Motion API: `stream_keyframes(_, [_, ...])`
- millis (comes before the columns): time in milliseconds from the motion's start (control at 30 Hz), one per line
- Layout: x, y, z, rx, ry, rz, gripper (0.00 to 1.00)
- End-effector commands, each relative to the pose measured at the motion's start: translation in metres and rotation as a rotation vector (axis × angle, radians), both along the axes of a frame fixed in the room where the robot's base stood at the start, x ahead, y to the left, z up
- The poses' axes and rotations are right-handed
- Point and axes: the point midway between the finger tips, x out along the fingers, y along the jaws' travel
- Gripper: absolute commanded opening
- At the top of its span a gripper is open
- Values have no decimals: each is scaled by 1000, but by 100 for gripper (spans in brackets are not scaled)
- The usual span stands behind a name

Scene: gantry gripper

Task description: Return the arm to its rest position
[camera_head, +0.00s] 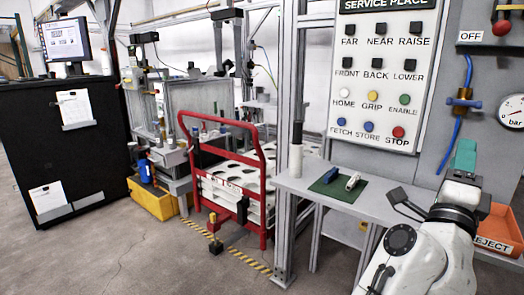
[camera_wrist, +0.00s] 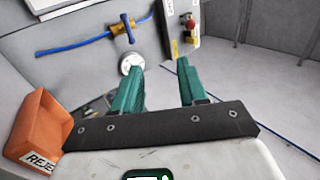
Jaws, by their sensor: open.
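My gripper (camera_head: 465,157) is raised at the right of the head view, above the orange reject bin and in front of the grey panel. My white arm bends up to it from the bottom right. In the wrist view, the two green fingers (camera_wrist: 156,84) stand apart with nothing between them. Beyond the fingertips are a round white gauge (camera_wrist: 131,64) and the grey panel surface. The gauge also shows in the head view (camera_head: 511,110), to the right of the gripper.
An orange reject bin (camera_head: 499,228) is close to my arm; it also shows in the wrist view (camera_wrist: 40,128). A shelf (camera_head: 376,208) holds a green mat (camera_head: 338,187) with two small tools. A button panel (camera_head: 382,75) hangs above. A red cart (camera_head: 266,200) stands left; open floor lies in front.

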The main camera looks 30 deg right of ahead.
Motion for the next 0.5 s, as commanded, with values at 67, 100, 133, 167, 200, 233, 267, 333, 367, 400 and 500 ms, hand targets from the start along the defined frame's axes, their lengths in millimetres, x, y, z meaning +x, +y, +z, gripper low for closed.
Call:
stream_keyframes(67, [6,1,2,-16,34,15,42])
stream_keyframes(100, [9,2,3,-25,51,21,42])
stream_keyframes(133, [11,3,3,-31,63,26,42])
stream_keyframes(167, [14,4,4,-38,79,33,42])
stream_keyframes(200, [18,5,4,-47,99,41,42])
stream_keyframes(233, [20,6,5,-53,113,47,42])
stream_keyframes(267, [24,8,5,-61,130,55,42])
stream_keyframes(333, [31,11,5,-79,174,71,42])
stream_keyframes(367, [35,12,5,-89,196,80,42])
stream_keyframes(400, [40,15,4,-102,227,93,42])
stream_keyframes(500, [55,22,0,-139,321,126,42])
